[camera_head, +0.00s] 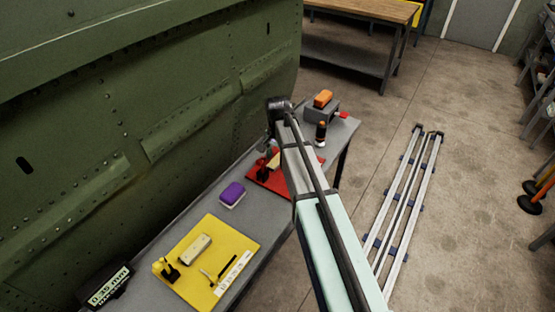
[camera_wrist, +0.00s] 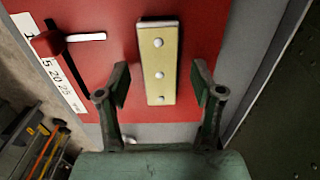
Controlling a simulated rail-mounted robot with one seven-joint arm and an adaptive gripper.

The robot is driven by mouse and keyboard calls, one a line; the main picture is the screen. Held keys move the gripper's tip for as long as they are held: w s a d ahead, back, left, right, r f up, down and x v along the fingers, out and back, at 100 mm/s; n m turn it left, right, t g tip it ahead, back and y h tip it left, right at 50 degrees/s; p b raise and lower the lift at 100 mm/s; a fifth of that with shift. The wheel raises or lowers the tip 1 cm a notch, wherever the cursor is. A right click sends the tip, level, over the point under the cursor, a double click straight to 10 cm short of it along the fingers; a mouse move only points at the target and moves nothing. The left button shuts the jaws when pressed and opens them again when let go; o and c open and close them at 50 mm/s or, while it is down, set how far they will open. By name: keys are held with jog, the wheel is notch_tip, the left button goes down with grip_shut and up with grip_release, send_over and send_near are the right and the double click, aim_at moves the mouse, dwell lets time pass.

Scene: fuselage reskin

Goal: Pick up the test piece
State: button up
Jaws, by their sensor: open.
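The test piece (camera_wrist: 158,62), a cream strip with several round rivet heads, lies on a red board (camera_wrist: 105,75) in the wrist view. My gripper (camera_wrist: 161,82) is open, its two dark green fingers pointing at the strip. One fingertip is on each side of its lower half, with space between. I cannot tell the height of the fingertips above the board. In the head view the red board (camera_head: 284,187) is partly hidden by my arm, and only a bit of the cream strip (camera_head: 273,160) shows.
A red-knobbed lever (camera_wrist: 48,43) and a number scale sit left of the strip. On the grey bench, a purple sponge (camera_head: 232,194), a yellow board (camera_head: 232,240) with a cream block (camera_head: 195,249), and a grey box (camera_head: 322,112) flank the red board. The green fuselage (camera_head: 130,110) rises along the bench.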

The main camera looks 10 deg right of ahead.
jog(key=shift+f, duration=0.15)
jog(key=c, duration=1.2)
jog(key=shift+c, duration=0.3)
